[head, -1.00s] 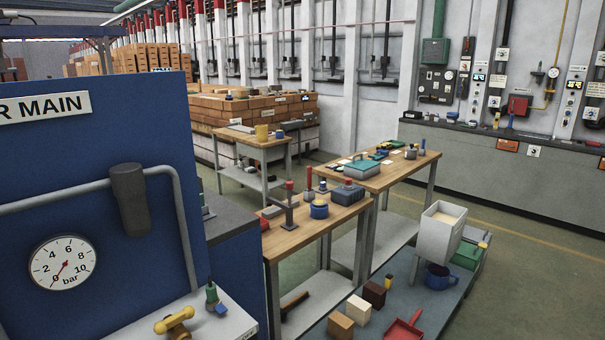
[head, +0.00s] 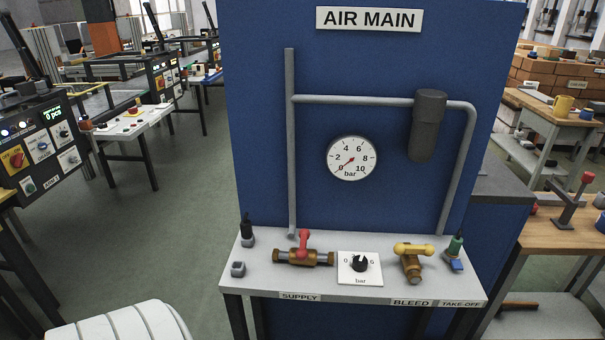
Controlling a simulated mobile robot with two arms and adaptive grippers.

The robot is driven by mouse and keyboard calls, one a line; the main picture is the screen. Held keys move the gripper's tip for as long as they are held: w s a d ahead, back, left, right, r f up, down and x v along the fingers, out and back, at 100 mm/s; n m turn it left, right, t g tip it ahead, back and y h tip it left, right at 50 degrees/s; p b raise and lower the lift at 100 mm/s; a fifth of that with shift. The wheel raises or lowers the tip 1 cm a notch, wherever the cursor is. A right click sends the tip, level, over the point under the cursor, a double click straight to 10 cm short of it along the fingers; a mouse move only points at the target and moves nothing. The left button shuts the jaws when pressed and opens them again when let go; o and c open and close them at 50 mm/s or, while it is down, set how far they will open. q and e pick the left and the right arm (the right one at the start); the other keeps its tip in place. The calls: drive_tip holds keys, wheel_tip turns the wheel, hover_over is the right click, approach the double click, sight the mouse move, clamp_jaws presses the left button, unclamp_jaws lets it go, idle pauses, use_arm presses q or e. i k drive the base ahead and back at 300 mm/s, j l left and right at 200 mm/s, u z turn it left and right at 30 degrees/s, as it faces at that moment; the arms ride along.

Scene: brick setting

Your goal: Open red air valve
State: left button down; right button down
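The red air valve (head: 304,242) is on the grey shelf (head: 322,293) in front of the blue AIR MAIN panel (head: 265,150), above the SUPPLY label. Its red lever stands across its brass body, which lies left to right. The round bar gauge (head: 352,158) on the panel has its red needle at about 0. A yellow-handled valve (head: 413,250) is above the BLEED label, to the right. A black knob (head: 360,262) on a white plate sits between the two valves. Neither gripper is in view.
A wooden workbench (head: 540,236) stands at right, a control console (head: 40,145) at left. The floor (head: 190,215) left of the shelf is open.

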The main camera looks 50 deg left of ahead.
sight(301, 255)
drive_tip(key=u, duration=1.45)
